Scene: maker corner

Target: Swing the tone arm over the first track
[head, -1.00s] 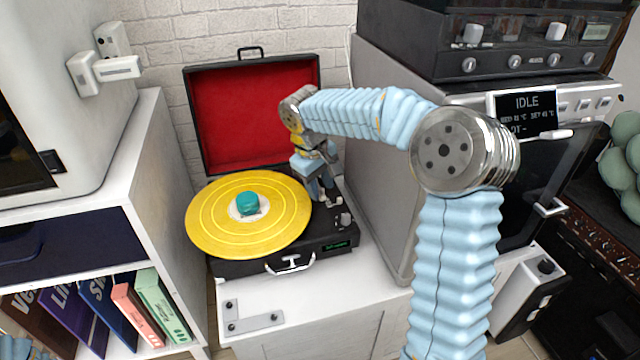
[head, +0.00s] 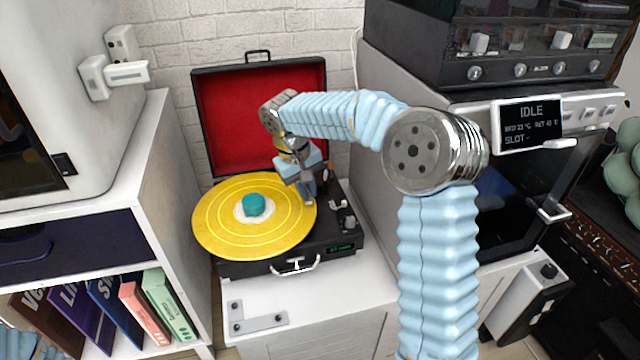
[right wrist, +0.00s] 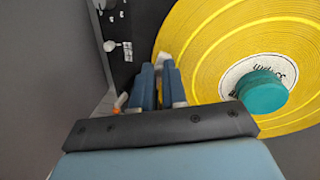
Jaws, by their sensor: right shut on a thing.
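The turntable (head: 325,236) is an open black suitcase player with a red-lined lid. A yellow record (head: 225,235) with a teal piece (head: 253,205) at its centre lies on it. My right gripper (head: 308,200) is over the record's right edge, pointing down. It is shut on the tone arm, which the fingers mostly hide. In the right wrist view, a white bit of the tone arm (right wrist: 163,59) shows at the tips of the gripper (right wrist: 156,70), by the record's outer edge (right wrist: 200,40). My left gripper is out of view.
A grey machine with an IDLE screen (head: 529,125) stands close on the right. A white shelf with books (head: 115,315) stands on the left. A metal corner bracket (head: 258,322) lies in front of the player. The raised lid (head: 262,115) stands behind.

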